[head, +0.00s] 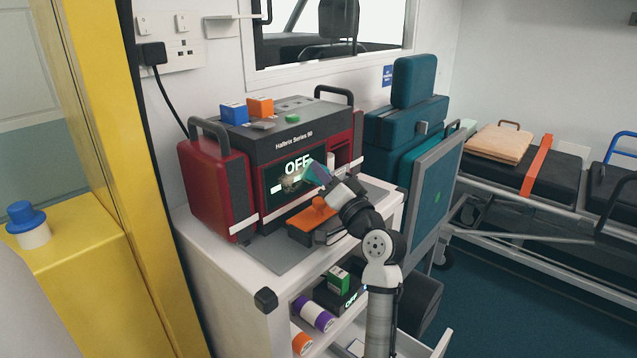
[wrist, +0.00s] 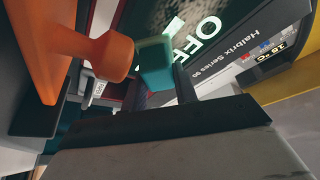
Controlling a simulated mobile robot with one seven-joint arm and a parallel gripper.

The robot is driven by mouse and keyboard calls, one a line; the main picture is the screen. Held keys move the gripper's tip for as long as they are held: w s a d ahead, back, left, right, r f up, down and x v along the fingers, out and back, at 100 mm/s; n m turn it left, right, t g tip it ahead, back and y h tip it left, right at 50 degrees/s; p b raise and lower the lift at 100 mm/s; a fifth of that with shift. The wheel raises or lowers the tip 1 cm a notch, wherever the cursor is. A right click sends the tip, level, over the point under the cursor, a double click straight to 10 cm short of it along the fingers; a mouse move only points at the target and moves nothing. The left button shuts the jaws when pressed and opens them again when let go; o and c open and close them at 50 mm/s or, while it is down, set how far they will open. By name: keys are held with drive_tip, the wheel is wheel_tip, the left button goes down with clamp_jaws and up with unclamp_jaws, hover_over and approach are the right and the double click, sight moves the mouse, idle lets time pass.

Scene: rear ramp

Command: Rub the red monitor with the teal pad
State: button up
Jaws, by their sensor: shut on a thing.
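The red monitor (head: 215,190), with a dark top marked "Halbrix Series 90", stands on the white cabinet. Its dark screen (head: 275,198) reads "OFF" and bears a brownish smudge (head: 290,183). My gripper (head: 328,182) is at the right part of the screen, shut on the teal pad (head: 317,173). In the wrist view the teal pad (wrist: 155,62) shows beyond the dark gripper body, in front of the screen (wrist: 185,20). I cannot tell whether the pad touches the screen.
An orange-handled item (head: 312,215) sits on the grey mat close below my gripper; its orange handle (wrist: 105,55) is near in the wrist view. Blue (head: 233,113) and orange (head: 260,106) boxes stand on the monitor. A teal panel (head: 435,190) stands right of the cabinet.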

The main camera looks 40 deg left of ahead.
drive_tip(key=shift+w+d+f+b, duration=0.1)
drive_tip(key=shift+w+b, duration=0.3)
drive_tip(key=shift+w, duration=0.4)
drive_tip(key=shift+s+a+p, duration=0.15)
drive_tip(key=shift+s+p, duration=0.3)
drive_tip(key=shift+s, duration=0.8)
drive_tip(key=shift+s+a+p, duration=0.15)
drive_tip(key=shift+s+p, duration=0.3)
drive_tip(key=shift+s, duration=0.75)
drive_tip(key=shift+s+a+p, duration=0.15)
drive_tip(key=shift+s+p, duration=0.75)
drive_tip(key=shift+s, duration=1.95)
drive_tip(key=shift+r, duration=0.3)
drive_tip(key=shift+w+f+b, duration=0.15)
drive_tip(key=shift+w+b, duration=0.35)
drive_tip(key=shift+w, duration=0.8)
drive_tip(key=shift+w+d+b, duration=0.2)
drive_tip(key=shift+w+b, duration=0.7)
drive_tip(key=shift+w, duration=1.1)
drive_tip(key=shift+w+d+b, duration=0.2)
drive_tip(key=shift+w+b, duration=0.65)
drive_tip(key=shift+w, duration=1.15)
drive_tip(key=shift+s+a+p, duration=0.2)
drive_tip(key=shift+s+p, duration=0.8)
drive_tip(key=shift+s, duration=1.7)
drive_tip(key=shift+s+a+p, duration=0.2)
drive_tip(key=shift+s+p, duration=0.75)
drive_tip(key=shift+s, duration=1.7)
